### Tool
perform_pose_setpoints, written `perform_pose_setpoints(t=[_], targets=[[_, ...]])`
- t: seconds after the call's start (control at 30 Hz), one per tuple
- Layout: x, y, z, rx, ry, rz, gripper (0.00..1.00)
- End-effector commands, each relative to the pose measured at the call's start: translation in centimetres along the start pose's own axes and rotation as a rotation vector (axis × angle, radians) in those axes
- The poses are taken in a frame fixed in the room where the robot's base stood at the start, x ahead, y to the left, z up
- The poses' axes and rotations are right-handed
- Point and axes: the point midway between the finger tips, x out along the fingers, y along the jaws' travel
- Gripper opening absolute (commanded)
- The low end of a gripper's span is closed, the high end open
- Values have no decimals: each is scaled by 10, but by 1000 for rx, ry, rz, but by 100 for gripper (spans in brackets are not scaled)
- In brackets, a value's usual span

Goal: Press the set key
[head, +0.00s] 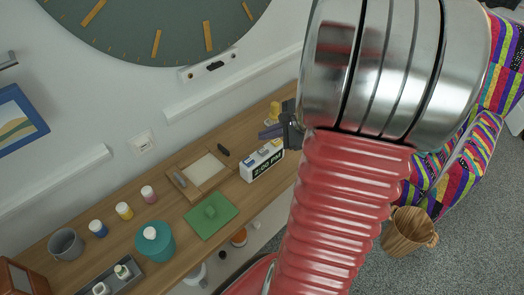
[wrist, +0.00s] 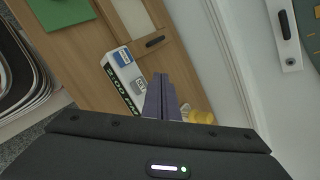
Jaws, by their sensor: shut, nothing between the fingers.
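A white digital clock (head: 262,161) stands on the wooden desk, its dark display facing the front and reading a PM time. It also shows in the wrist view (wrist: 116,72). On its top are a blue key (wrist: 122,57) and a grey key (wrist: 140,85); their labels are too small to read, so I cannot tell which is the set key. My gripper (wrist: 160,77) is shut and empty, its purple-grey fingers close to the grey-key end of the clock. In the head view my gripper (head: 268,132) is behind the clock; contact cannot be judged.
A wooden tray (head: 200,172) with a dark-handled tool lies left of the clock. A green mat (head: 211,214), paint jars and a teal pot (head: 155,241) are farther left. A yellow object (wrist: 200,116) sits beside my fingers. The wall runs close behind the desk.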

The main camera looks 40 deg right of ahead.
Motion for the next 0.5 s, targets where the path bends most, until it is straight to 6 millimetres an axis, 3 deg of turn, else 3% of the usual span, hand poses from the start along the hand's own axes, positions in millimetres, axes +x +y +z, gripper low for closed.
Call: perform_pose_setpoints(t=[0.5], targets=[[-13,-10,10,1,0,0,0]])
